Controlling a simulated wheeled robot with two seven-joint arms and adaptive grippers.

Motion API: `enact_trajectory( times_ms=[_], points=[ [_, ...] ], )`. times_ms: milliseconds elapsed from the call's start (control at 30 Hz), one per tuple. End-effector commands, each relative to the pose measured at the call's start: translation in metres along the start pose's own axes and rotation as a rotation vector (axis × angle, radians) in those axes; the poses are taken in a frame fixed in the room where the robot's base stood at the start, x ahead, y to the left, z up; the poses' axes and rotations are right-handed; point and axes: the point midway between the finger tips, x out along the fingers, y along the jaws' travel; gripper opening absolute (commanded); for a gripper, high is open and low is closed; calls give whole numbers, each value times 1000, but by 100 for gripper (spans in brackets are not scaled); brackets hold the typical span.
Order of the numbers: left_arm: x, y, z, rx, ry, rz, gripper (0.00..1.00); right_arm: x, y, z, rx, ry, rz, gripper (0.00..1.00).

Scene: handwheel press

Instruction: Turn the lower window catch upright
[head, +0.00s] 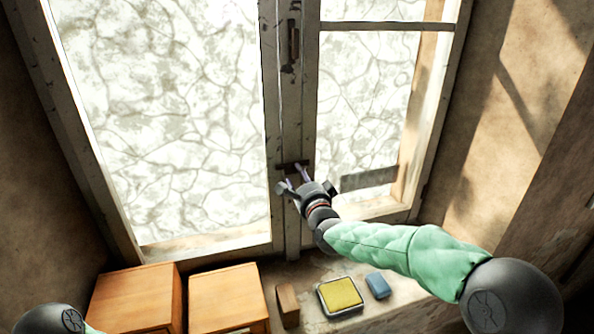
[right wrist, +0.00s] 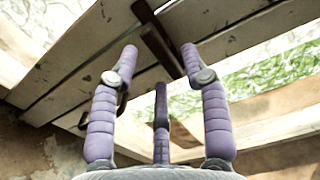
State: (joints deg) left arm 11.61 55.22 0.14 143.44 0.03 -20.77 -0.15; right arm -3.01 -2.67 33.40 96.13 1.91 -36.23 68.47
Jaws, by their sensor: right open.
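The lower window catch (head: 283,166) is a small dark bar on the middle post of the window. It lies roughly crosswise in the head view, partly hidden by my right gripper. My right gripper (head: 295,178) is open in front of it, its fingers spread. In the right wrist view the dark catch (right wrist: 160,50) shows beyond and between the open purple fingertips (right wrist: 160,58). I cannot tell whether any finger touches it. The upper catch (head: 293,42) stands upright higher on the post. My left gripper is out of view.
Two wooden boxes (head: 228,294) stand below the window at the left. A small brown block (head: 287,304), a tray with a yellow pad (head: 340,295) and a blue block (head: 377,285) lie on the sill. A grey plate (head: 369,180) shows at the right pane.

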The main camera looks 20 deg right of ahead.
Motion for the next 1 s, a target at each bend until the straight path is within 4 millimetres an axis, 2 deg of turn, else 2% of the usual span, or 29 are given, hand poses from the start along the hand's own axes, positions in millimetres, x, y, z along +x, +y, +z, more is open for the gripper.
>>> enact_trajectory(
  times_ms=[100,300,633,667,800,1000],
  points=[
    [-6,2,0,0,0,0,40,13,-1,0,0,0,1,46],
    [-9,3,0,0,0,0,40,25,0,0,0,0,1,46],
    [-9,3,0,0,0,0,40,26,0,0,0,0,0,46],
    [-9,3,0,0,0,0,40,26,0,0,0,0,1,41],
    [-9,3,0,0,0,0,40,26,0,0,0,0,1,1],
    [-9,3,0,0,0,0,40,26,1,0,-1,0,1,0]
  ],
)
